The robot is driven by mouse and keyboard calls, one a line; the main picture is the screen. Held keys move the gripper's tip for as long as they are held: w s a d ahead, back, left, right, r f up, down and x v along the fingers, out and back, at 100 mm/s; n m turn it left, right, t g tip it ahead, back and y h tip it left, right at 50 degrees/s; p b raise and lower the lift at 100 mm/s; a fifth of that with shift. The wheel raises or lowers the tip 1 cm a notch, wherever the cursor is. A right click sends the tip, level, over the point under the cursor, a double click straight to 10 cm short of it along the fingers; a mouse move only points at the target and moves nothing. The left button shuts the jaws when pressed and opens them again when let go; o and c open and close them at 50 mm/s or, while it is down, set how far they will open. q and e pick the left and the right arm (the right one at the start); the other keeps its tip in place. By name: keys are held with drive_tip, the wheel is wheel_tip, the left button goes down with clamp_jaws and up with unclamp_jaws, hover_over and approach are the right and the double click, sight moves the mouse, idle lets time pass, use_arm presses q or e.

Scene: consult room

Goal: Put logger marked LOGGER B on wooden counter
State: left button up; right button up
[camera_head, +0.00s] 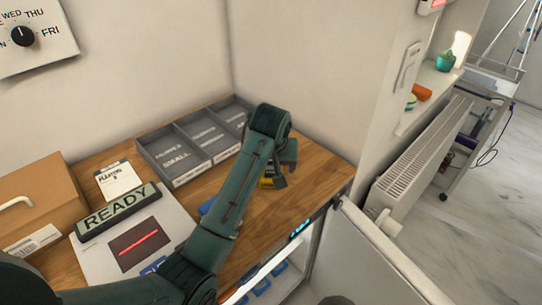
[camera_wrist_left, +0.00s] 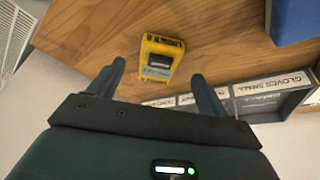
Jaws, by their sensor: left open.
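A yellow logger (camera_head: 267,183) with a dark face rests on the wooden counter (camera_head: 311,182); in the head view my arm partly covers it. In the left wrist view the whole logger (camera_wrist_left: 162,58) shows, but its marking is too small to read for certain. My left gripper (camera_head: 287,168) is open and empty above the counter. In the wrist view the logger lies between and just beyond the fingertips (camera_wrist_left: 159,72); no contact shows. My right gripper is not in view.
A grey divided glove tray (camera_head: 190,143) stands along the wall behind the arm. A READY sign (camera_head: 118,211), papers and a cardboard box (camera_head: 42,200) fill the left side. The counter's right end is clear. A white radiator (camera_head: 425,148) stands beyond it.

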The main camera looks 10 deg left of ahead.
use_arm(q)
drive_tip(key=v, duration=0.7)
idle(0.3)
